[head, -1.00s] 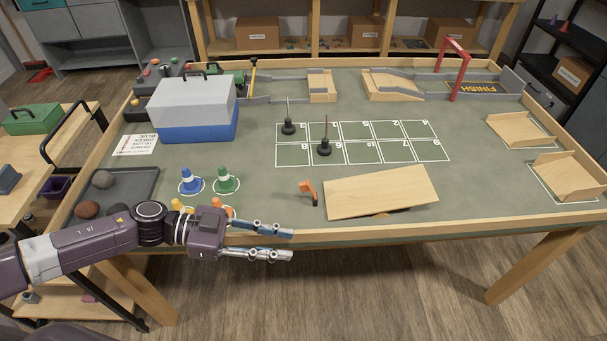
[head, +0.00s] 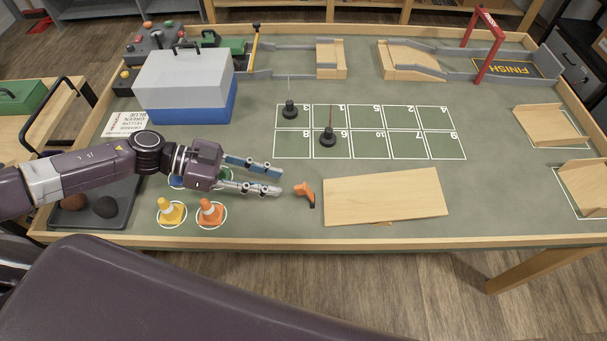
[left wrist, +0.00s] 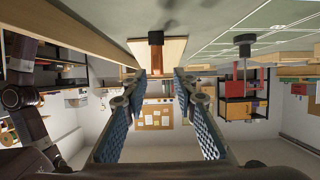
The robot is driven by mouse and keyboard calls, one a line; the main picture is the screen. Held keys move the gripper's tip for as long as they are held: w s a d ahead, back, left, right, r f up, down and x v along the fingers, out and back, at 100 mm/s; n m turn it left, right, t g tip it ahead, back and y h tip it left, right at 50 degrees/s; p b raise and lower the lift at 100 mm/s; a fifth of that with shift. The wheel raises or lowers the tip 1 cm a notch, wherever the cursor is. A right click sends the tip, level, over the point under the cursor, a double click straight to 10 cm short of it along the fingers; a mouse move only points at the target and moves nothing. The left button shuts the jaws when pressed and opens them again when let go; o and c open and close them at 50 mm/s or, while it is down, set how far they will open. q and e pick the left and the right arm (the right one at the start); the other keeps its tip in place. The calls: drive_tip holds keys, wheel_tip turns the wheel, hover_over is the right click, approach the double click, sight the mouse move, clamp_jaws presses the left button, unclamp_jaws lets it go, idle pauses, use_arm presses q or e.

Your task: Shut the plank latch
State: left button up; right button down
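The plank (head: 385,196) is a pale wooden board near the front of the table. The latch (head: 304,189) is a small orange lever with a dark end, beside the plank's left end and apart from the board in the picture. My left gripper (head: 281,181) is just left of the latch, pointing right at it, with its two fingers apart and nothing between them. In the left wrist view the open fingers (left wrist: 160,78) frame the latch (left wrist: 156,38), which shows dark and orange beyond the tips in front of the plank (left wrist: 176,50). My right gripper is not in view.
Two black weights with thin rods stand on the numbered grid (head: 385,145). A blue and grey box (head: 185,85) stands behind my arm.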

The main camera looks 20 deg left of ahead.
sight(299, 187)
use_arm(q)
drive_tip(key=x, duration=0.5)
drive_tip(key=p+x, duration=0.1)
drive_tip(key=x, duration=0.1)
drive_tip(key=shift+s+d+r, duration=0.1)
drive_tip(key=shift+s+d, duration=0.1)
drive_tip(key=shift+d, duration=0.1)
drive_tip(key=shift+c, duration=0.6)
clamp_jaws()
